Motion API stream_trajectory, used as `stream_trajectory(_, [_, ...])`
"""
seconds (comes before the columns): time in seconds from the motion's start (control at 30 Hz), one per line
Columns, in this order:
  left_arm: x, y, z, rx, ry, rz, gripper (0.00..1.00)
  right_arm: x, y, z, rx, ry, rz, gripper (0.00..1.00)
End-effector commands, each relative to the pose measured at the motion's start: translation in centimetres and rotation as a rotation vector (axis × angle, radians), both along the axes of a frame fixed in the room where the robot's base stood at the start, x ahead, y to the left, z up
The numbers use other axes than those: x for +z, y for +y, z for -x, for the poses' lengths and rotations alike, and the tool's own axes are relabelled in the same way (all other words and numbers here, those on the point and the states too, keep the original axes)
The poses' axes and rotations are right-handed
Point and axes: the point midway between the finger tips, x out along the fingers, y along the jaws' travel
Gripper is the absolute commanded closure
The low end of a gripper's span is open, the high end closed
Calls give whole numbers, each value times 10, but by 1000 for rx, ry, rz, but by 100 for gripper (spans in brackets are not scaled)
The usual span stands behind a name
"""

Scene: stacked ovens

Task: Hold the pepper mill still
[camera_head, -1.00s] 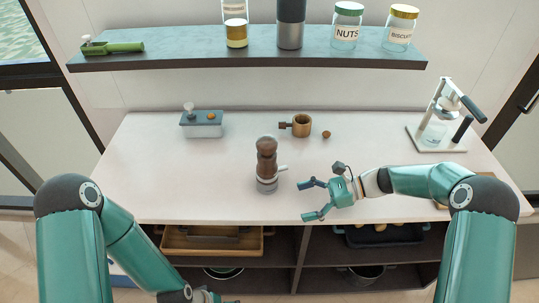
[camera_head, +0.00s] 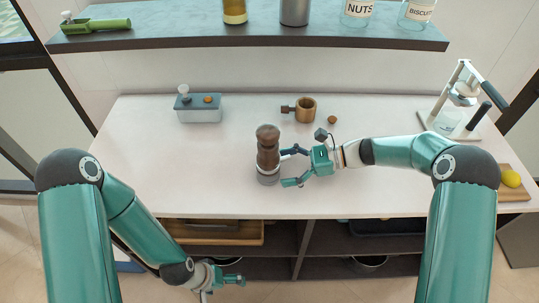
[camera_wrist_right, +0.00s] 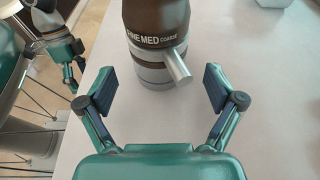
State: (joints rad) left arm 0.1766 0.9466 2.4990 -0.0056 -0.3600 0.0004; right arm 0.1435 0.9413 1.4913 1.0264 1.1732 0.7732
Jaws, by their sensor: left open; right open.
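The pepper mill (camera_head: 267,155) stands upright on the white counter, brown on top with a grey base. In the right wrist view the mill (camera_wrist_right: 152,30) shows a side knob and the words "FINE MED COARSE", ahead of and between the fingers. My right gripper (camera_head: 288,167) is open just right of the mill; its fingertips (camera_wrist_right: 159,92) are spread, with nothing between the pads. My left gripper (camera_head: 238,281) is low in front of the counter, below its edge, and empty.
A blue-grey box (camera_head: 200,110) stands at the back left. A brown cup (camera_head: 305,110) and a small brown ball (camera_head: 332,119) lie behind the mill. A white press (camera_head: 455,105) stands at the right. A shelf (camera_head: 250,40) overhangs the back. The counter's left front is clear.

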Motion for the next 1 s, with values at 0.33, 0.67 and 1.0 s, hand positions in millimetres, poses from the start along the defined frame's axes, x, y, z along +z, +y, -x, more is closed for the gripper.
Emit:
stream_trajectory(0.33, [-13, 0, 0, 0, 0, 0, 6, -11, 32, 0, -1, -1, 1, 8])
stream_trajectory(0.67, [-13, 0, 0, 0, 0, 0, 6, -11, 35, 0, -2, -1, 0, 8])
stream_trajectory(1.0, [-13, 0, 0, 0, 0, 0, 6, -11, 35, 0, -2, -1, 1, 54])
